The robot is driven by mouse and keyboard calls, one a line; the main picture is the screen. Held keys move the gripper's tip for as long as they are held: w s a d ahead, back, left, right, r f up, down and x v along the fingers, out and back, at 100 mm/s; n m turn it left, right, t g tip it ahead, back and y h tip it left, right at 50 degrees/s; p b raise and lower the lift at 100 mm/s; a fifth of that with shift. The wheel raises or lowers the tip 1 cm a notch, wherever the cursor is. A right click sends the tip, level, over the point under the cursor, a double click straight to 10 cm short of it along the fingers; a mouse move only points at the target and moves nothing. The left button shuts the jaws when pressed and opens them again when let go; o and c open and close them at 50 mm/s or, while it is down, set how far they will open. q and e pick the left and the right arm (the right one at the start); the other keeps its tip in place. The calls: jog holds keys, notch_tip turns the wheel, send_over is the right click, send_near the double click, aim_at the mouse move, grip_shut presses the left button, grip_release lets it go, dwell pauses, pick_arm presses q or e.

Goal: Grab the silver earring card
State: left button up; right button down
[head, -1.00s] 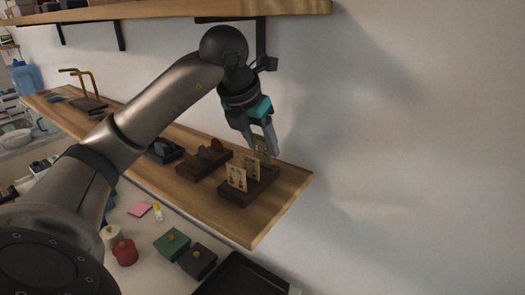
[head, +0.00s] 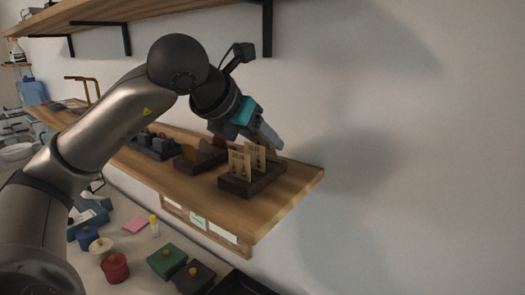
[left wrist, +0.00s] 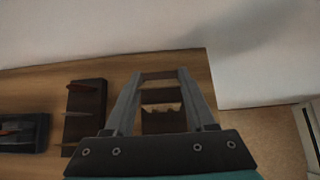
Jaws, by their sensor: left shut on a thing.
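The dark wooden card holder (head: 237,187) stands near the right end of the wooden shelf, with tan earring cards upright in it. A front card (head: 239,164) shows small earrings, and another card (head: 255,157) stands behind it. The print is too small to read, so I cannot tell silver from the others by its label. My left gripper (head: 274,142) reaches down at the back of the holder, its fingers shut on an earring card that they largely hide. In the left wrist view the fingers (left wrist: 160,76) are over the holder (left wrist: 164,122). My right gripper is not in view.
The wooden shelf (head: 285,195) also bears a second dark holder (head: 195,160) and a dark tray (head: 150,148) to the left. The wall is close behind. An upper shelf (head: 150,8) hangs above. Lidded boxes, including a green one (head: 167,261), stand on the surface below.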

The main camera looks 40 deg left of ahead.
pick_arm(q)
jog(key=shift+s, duration=0.15)
jog(key=s+r, duration=0.3)
jog(key=r, duration=0.3)
jog(key=s+d+g+b, duration=0.1)
jog(key=s+g+b, duration=0.1)
jog(key=s, duration=0.8)
jog(key=s+d+r+g+b, duration=0.1)
jog(key=s+g+b, duration=0.2)
jog(key=s, duration=0.7)
jog(key=shift+s+d+h+b, duration=0.25)
jog(key=shift+d+h+b, duration=0.05)
jog(key=shift+d, duration=0.05)
jog(key=shift+g, duration=0.3)
